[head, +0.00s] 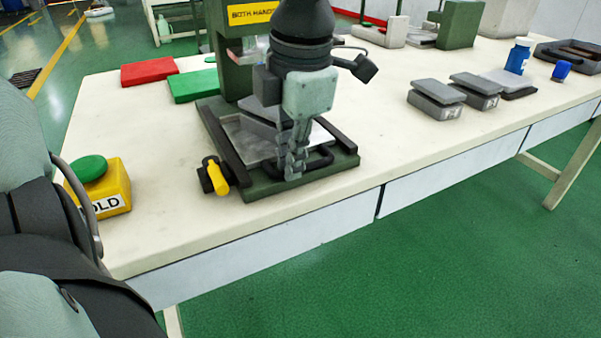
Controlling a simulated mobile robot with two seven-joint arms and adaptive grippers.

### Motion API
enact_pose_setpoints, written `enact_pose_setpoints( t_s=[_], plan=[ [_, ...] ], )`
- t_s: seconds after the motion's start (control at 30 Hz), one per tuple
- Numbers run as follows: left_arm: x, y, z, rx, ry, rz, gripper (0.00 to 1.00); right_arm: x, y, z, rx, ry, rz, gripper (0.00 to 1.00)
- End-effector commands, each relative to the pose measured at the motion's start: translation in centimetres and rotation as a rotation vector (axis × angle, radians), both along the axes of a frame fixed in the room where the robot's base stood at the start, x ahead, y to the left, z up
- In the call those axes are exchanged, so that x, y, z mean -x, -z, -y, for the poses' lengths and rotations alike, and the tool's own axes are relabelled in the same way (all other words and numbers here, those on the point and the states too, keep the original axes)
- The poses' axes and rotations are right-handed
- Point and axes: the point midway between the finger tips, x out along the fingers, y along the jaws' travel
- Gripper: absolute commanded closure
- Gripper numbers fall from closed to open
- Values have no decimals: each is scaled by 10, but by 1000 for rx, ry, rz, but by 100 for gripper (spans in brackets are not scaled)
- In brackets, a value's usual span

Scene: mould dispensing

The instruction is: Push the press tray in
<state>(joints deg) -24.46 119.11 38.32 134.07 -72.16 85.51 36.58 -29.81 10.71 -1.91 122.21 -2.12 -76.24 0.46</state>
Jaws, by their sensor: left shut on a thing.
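The press tray (246,143) is a grey metal plate between dark rails on the green press base (260,189). A grey block, partly hidden by my gripper, lies on it. The tray's dark handle (322,161) is at its front edge. My left gripper (294,172) points down at the front of the tray, shut on the handle. Its wrist hides part of the press and tray. My right gripper is not in view.
A yellow button box (115,190) with a green button stands at left. A yellow-handled black part (214,177) sits beside the base. Red (149,71) and green (194,86) slabs lie behind. Grey moulds (436,99) and a blue bottle (518,55) stand right. The front right table is clear.

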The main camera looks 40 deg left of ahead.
Motion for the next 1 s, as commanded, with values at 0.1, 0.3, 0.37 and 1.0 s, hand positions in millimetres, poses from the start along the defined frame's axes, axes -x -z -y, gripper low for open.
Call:
enact_pose_setpoints(
  t_s=[0.1, 0.3, 0.37, 1.0],
  plan=[
    [-17, 2, -35, 5, -10, 13, 100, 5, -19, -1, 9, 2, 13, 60],
    [-35, 0, -79, 4, -5, 9, 100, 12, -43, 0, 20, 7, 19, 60],
    [-35, 0, -81, 2, 0, 6, 98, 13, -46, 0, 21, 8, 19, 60],
    [-33, -4, -79, 2, 0, 1, 69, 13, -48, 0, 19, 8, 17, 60]
  ],
)
